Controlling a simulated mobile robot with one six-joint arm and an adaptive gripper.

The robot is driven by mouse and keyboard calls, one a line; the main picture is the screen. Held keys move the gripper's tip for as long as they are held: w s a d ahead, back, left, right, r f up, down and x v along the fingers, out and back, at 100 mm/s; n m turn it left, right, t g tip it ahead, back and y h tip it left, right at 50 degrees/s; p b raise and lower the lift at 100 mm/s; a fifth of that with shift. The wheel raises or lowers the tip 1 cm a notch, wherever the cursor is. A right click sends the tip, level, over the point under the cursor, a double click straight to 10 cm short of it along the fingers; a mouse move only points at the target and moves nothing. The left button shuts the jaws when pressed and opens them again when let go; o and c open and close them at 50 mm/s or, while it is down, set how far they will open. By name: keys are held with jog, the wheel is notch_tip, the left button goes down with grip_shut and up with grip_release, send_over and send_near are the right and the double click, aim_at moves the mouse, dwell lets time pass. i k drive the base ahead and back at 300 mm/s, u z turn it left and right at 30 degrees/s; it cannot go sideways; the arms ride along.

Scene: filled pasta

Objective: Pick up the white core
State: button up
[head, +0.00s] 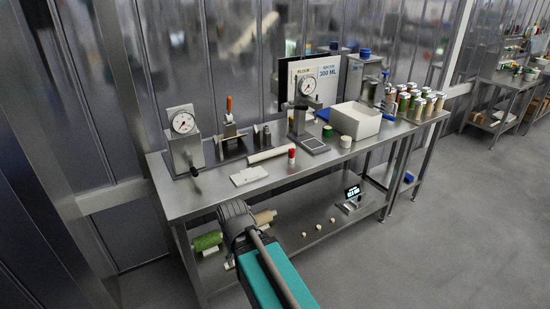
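No label marks the white core, and I cannot tell which white piece it is. A long white cylinder (271,154) lies on its side near the middle of the steel table (215,197). A short white cylinder (346,141) stands upright farther right, by the white box. Several small white pieces (304,234) lie on the lower shelf. My teal arm with its dark grey joint rises from the bottom, in front of the table's front edge. My gripper's fingers do not show.
Gauge stands (183,124) and (308,86) are on the table. A flat white block (248,175), red-and-white cylinder (292,156), white box (355,121) and several jars (416,99) also stand there. Green (207,241) and tan (264,217) rolls lie below. The right floor is clear.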

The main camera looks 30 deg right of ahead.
aim_at(258, 157)
jog(key=u, duration=0.35)
jog(key=i, duration=1.25)
jog(key=z, duration=0.35)
